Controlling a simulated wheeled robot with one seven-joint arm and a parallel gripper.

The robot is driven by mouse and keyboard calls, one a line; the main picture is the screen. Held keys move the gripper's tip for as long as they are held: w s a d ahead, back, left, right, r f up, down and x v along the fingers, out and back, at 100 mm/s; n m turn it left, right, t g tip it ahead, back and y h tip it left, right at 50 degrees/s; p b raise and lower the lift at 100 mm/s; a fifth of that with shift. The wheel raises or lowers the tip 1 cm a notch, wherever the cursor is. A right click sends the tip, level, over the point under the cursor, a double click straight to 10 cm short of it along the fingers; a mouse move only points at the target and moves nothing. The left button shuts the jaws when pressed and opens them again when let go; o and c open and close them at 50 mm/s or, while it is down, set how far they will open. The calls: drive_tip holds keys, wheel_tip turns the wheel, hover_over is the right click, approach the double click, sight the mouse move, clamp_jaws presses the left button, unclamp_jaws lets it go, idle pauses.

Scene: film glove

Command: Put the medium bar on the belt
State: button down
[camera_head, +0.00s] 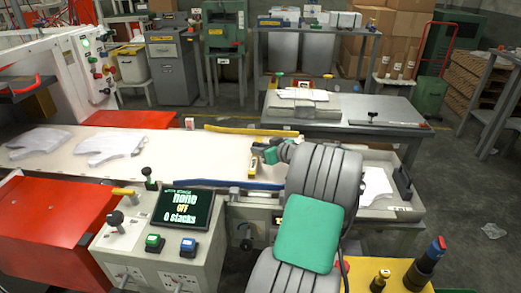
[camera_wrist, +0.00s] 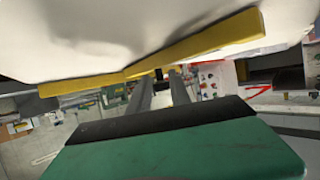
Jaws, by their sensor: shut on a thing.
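My gripper (camera_head: 262,156) is over the right part of the pale belt (camera_head: 200,150), pointing left. It is shut on a short yellow bar (camera_head: 252,168) that lies crosswise to the fingers. In the wrist view a yellow bar (camera_wrist: 200,46) crosses in front of the fingertips (camera_wrist: 160,80), along the edge of a white surface. My wrist and forearm hide the belt's right part. I cannot tell the bar's size class by label, or whether it touches the belt.
White cut sheets (camera_head: 105,145) lie on the left of the belt. A long yellow strip (camera_head: 250,130) runs along its far edge and a blue strip (camera_head: 225,184) along its near edge. A control box with a display (camera_head: 180,210) stands in front. A grey table (camera_head: 375,112) is behind.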

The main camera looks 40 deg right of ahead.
drive_tip(key=shift+f, duration=0.25)
drive_tip(key=c, duration=1.2)
unclamp_jaws()
drive_tip(key=shift+r, duration=0.1)
drive_tip(key=shift+r, duration=0.25)
drive_tip(key=p+v, duration=0.1)
drive_tip(key=v, duration=1.1)
drive_tip(key=shift+f, duration=0.1)
